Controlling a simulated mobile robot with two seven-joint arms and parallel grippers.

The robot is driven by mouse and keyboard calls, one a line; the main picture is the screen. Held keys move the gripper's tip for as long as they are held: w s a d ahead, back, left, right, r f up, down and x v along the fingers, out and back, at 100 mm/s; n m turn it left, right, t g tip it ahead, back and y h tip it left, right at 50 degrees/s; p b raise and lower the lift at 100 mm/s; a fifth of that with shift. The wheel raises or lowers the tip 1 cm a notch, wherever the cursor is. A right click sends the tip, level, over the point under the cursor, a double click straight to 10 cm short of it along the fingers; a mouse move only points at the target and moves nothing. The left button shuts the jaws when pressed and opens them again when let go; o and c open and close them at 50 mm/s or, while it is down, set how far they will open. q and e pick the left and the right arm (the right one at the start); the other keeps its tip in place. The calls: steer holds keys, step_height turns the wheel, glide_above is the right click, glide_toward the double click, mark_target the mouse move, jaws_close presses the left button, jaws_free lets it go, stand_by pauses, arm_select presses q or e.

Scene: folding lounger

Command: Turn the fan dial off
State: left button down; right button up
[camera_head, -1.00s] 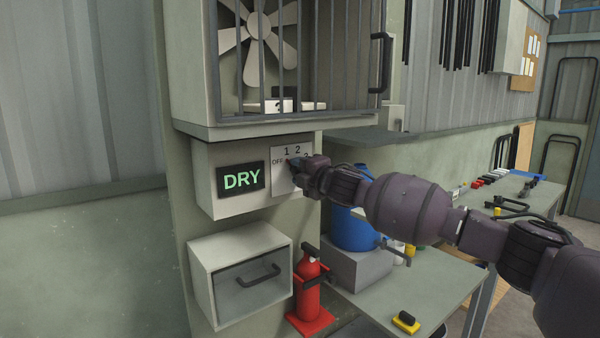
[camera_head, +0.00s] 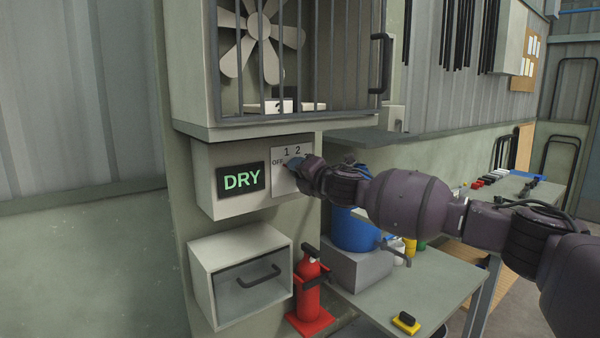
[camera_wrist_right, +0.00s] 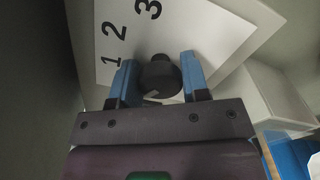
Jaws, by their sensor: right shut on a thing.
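The dial plate (camera_head: 279,188) is a white panel with OFF, 1, 2 and 3 on the front of the grey box. In the right wrist view, the dark round fan dial (camera_wrist_right: 160,76) sits on this plate (camera_wrist_right: 215,35). The blue fingers of my right gripper (camera_wrist_right: 159,82) are on both sides of the dial, shut on it. In the head view, my right gripper (camera_head: 293,166) covers the dial, so its pointer setting cannot be read there. The fan (camera_head: 258,30) is behind bars above. My left gripper is not in view.
A green DRY display (camera_head: 240,180) is left of the plate. A drawer box (camera_head: 241,276) and a red fire extinguisher (camera_head: 309,285) are below. A blue barrel (camera_head: 352,232) stands behind my right arm. The barred cabinet (camera_head: 192,70) overhangs the box.

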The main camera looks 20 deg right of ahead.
steer(key=o, duration=0.9)
steer(key=shift+s, duration=0.15)
steer(key=b+v, duration=0.2)
steer(key=v, duration=0.8)
steer(key=shift+s+d, duration=0.1)
steer(key=shift+s, duration=0.15)
steer(key=shift+m, duration=0.3)
